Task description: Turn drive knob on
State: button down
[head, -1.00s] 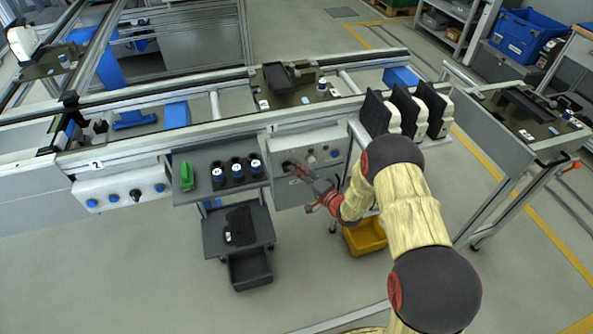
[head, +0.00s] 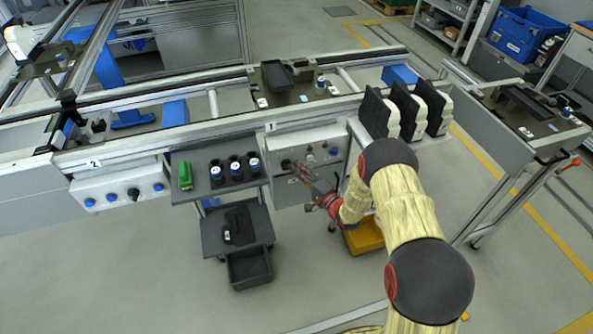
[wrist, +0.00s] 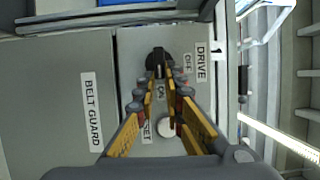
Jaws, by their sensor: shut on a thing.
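The drive knob (wrist: 158,58) is a black rotary knob on a grey panel (wrist: 133,58), with DRIVE, OFF and ON labels around it in the wrist view. Its raised grip bar lies along the line of my fingers, upright in that picture. My gripper (wrist: 159,76) is shut on the knob, its yellow fingers on either side of the bar. In the head view my gripper (head: 293,168) reaches the left part of the control box (head: 327,137). There the knob is small and partly hidden by the fingers.
A white button (wrist: 168,127) by a partly hidden RESET label lies below the knob between my fingers. A BELT GUARD panel (wrist: 60,105) is at the left. A grey shelf with cups (head: 205,158) stands left of the box, and a yellow bin (head: 365,236) below my arm.

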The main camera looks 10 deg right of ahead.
jog(key=c, duration=1.9)
grip_release()
jog(key=v, duration=1.2)
jog(key=shift+f, duration=0.1)
